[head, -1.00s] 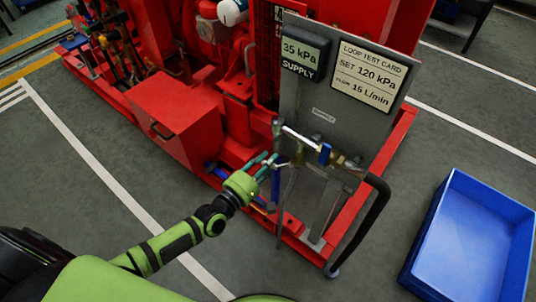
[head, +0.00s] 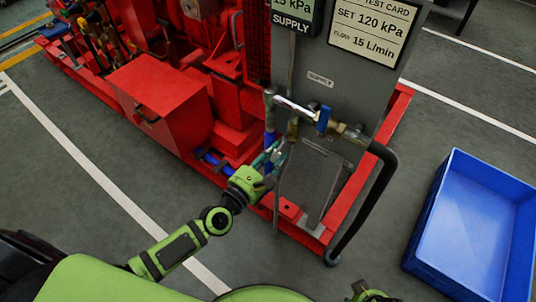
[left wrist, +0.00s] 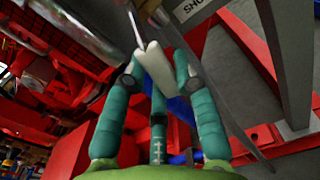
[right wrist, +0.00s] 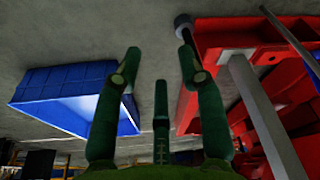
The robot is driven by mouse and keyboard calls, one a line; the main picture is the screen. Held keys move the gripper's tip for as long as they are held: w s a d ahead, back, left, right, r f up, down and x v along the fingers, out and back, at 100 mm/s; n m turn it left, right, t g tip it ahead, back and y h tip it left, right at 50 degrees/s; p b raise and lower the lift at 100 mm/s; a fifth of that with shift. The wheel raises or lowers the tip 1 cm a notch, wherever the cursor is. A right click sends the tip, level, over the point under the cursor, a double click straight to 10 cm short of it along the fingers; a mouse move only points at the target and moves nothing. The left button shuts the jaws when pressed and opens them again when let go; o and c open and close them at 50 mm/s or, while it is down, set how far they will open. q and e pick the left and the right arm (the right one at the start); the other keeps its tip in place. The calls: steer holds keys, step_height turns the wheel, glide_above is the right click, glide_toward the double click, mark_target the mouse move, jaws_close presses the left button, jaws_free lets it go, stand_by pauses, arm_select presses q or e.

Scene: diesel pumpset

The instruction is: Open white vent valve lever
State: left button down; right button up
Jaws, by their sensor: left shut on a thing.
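The white vent valve lever (left wrist: 156,70) shows in the left wrist view between the teal fingers of my left gripper (left wrist: 160,66). The gripper is shut on it. In the head view my left gripper (head: 280,150) is at the lower pipework, left of the grey panel, and its fingers hide most of the lever. My right gripper (right wrist: 158,62) is open and empty in the right wrist view, with floor beyond its fingertips.
A blue-handled valve (head: 323,121) sits on the horizontal pipe above and right of my left gripper. A black hose (head: 374,205) curves down from it. The grey panel (head: 350,85) carries a test card and a partly cut-off SUPPLY display. A blue crate (head: 424,235) stands right on open floor.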

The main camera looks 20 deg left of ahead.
arm_select(q)
steer(key=shift+s+d+f+n+b, duration=0.15)
steer(key=shift+d+n+b, duration=0.2)
steer(key=shift+n, duration=0.35)
steer(key=shift+s+d+n+b, duration=0.15)
steer(key=shift+d+n, duration=0.25)
steer(key=shift+n, duration=0.3)
arm_select(e)
steer(key=shift+w+r, duration=0.2)
steer(key=shift+r, duration=0.6)
steer(key=shift+w+r, duration=0.2)
steer(key=shift+r, duration=0.55)
arm_select(q)
steer(key=c, duration=0.9)
jaws_free()
steer(key=shift+c, duration=0.2)
steer(key=v, duration=1.2)
